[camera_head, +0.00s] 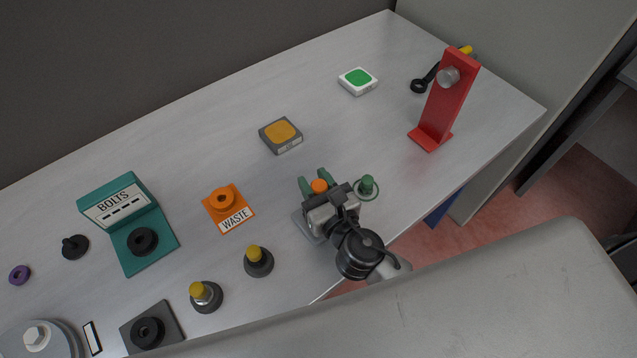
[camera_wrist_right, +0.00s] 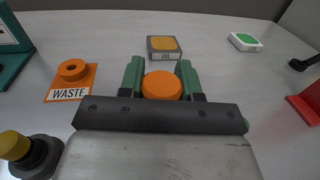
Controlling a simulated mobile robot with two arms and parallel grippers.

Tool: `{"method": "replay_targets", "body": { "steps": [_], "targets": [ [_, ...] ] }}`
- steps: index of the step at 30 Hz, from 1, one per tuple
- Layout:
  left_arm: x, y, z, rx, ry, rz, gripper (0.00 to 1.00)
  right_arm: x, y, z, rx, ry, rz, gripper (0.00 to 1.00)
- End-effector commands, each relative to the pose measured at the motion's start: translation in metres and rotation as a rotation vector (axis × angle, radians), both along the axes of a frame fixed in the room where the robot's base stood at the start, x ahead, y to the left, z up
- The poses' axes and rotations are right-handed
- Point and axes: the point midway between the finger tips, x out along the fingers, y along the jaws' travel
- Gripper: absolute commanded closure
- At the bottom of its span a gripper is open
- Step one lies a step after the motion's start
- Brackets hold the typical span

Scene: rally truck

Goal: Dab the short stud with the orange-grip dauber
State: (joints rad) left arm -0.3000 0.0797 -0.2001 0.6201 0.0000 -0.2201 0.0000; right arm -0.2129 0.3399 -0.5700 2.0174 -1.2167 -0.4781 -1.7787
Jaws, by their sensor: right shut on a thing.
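My right gripper (camera_head: 313,184) is shut on the orange-grip dauber (camera_head: 320,186). In the right wrist view, the round orange grip (camera_wrist_right: 162,85) sits between the two green fingers (camera_wrist_right: 160,75); its lower end is hidden. Two yellow-topped studs on dark round bases stand at the front of the table. The right one (camera_head: 258,260) looks shorter than the left one (camera_head: 206,296), which shows a silver shaft under its top. The gripper is to the right of both, apart from them. My left gripper is in neither view.
A green knob (camera_head: 366,186) stands close to the gripper's right. Behind are a grey pad block with an amber top (camera_head: 281,135) and a white one with a green top (camera_head: 358,81). An orange WASTE piece (camera_head: 228,212), teal BOLTS stand (camera_head: 130,222) and red stand (camera_head: 441,105) also stand here.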

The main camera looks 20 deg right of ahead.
Motion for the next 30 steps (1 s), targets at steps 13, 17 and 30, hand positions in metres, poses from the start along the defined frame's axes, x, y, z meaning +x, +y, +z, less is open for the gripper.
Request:
{"method": "replay_targets", "body": {
  "steps": [13, 17, 30],
  "targets": [
    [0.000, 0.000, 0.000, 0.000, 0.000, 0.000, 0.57, -0.001, 0.000, -0.002, -0.001, 0.005, 0.001, 1.00],
    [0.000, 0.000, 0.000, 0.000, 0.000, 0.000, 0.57, -0.007, -0.002, -0.002, -0.001, 0.006, 0.001, 1.00],
    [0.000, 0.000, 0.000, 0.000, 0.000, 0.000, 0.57, -0.016, -0.006, 0.000, 0.000, 0.004, 0.001, 1.00]
  ]
}}
